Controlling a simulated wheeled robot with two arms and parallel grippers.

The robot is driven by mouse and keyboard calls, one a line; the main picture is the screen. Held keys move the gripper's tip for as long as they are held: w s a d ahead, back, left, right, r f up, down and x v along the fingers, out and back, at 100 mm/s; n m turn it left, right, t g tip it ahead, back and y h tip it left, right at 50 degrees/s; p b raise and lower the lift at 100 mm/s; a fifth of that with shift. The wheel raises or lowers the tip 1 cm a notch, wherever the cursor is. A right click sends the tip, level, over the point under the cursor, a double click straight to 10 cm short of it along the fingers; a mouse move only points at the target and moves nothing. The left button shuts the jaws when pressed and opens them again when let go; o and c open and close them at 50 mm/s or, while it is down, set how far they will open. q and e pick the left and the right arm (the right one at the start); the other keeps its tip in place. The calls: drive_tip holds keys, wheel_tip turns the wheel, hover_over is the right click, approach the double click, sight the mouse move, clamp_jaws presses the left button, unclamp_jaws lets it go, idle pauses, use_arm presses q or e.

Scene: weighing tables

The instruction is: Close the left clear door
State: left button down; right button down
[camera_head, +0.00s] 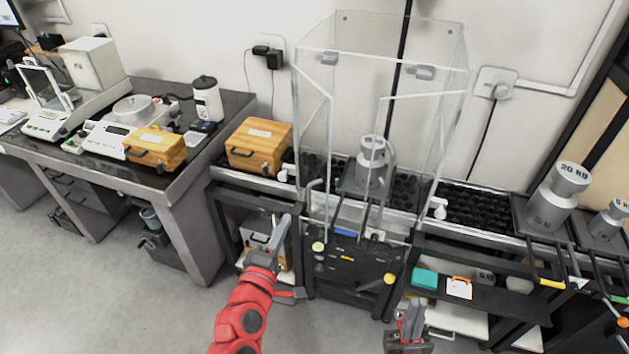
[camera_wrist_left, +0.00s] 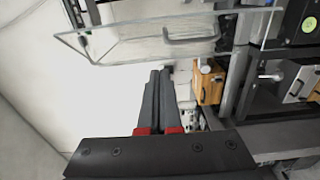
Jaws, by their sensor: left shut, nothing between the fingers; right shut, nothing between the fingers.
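The left clear door (camera_head: 313,130) is a see-through panel on the left of the tall clear enclosure (camera_head: 400,30). It appears swung out from the front; its exact angle is hard to tell. Its curved handle (camera_head: 315,188) hangs low on the panel. In the left wrist view a clear panel with a handle (camera_wrist_left: 190,38) crosses the top, beyond my fingertips. My left gripper (camera_head: 285,222) is shut and empty, left of and below the door's lower part; its fingers also show in the left wrist view (camera_wrist_left: 160,78). My right gripper (camera_head: 412,308) is shut and empty, low at the right.
A grey weight (camera_head: 371,155) stands inside the enclosure. A wooden box (camera_head: 259,145) sits just left of it, and a 20 KG weight (camera_head: 553,200) stands at the right. A dark side table (camera_head: 225,108) with balances is at the left. The floor (camera_head: 120,320) in front is clear.

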use_arm(q)
drive_tip(key=p, duration=0.5)
approach(325, 180)
drive_tip(key=w, duration=0.5)
drive_tip(key=shift+w+d+r+h, duration=0.15)
drive_tip(key=shift+w+d+h, duration=0.05)
drive_tip(key=shift+w+h, duration=0.15)
drive_tip(key=shift+w+d+f, duration=0.15)
drive_tip(key=shift+d+f, duration=0.05)
drive_tip(key=shift+d, duration=0.2)
drive_tip(key=shift+d, duration=0.15)
